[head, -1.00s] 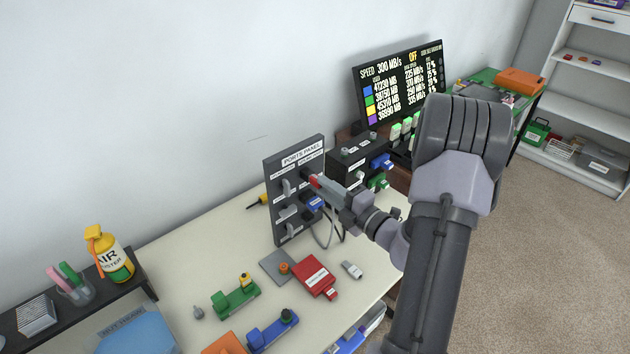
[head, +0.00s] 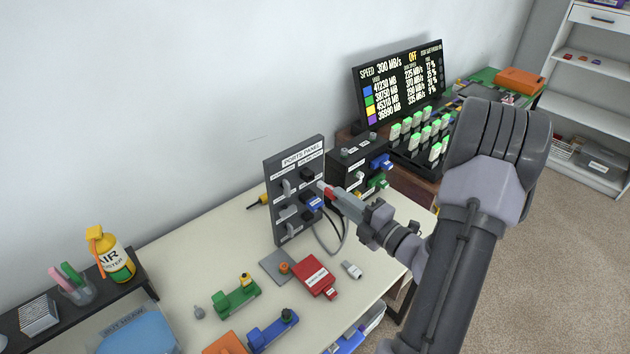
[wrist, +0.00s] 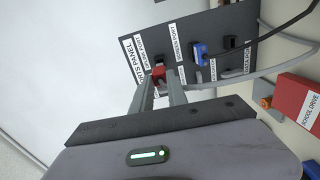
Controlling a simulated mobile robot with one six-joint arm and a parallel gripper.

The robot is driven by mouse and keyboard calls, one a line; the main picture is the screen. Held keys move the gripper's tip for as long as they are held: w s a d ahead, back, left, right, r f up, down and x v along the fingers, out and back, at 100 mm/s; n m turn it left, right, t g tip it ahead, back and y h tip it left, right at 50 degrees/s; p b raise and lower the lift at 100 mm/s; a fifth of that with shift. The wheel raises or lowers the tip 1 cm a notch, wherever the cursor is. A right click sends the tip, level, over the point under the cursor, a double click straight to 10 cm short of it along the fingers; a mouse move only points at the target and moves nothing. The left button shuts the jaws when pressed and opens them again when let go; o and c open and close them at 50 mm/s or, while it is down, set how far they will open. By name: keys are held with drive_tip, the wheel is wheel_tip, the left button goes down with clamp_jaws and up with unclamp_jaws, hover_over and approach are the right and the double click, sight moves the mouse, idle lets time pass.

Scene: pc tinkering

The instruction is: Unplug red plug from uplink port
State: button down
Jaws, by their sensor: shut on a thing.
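The upright dark ports panel (head: 277,172) stands on the cream table. My gripper (head: 331,190) is in front of its upper right socket (head: 307,174), a little to the right of it. It is shut on the red plug (wrist: 158,74), which sits between the fingertips in the wrist view. In the head view the plug's pale tip points at the panel and appears clear of the black socket. The fingers hide most of the plug there. A blue plug (head: 313,203) with a cable sits in the panel just below.
A black box (head: 345,172) with blue and green plugs stands right behind the panel. A red drive (head: 316,277) and a small grey plug (head: 351,269) lie on the table in front. A grey cable hangs near the blue plug. A monitor (head: 402,83) stands behind.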

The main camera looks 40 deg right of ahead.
drive_tip(key=shift+s, duration=0.2)
drive_tip(key=s+r+p, duration=0.3)
drive_tip(key=s, duration=0.3)
drive_tip(key=shift+d, duration=0.2)
drive_tip(key=shift+p, duration=0.3)
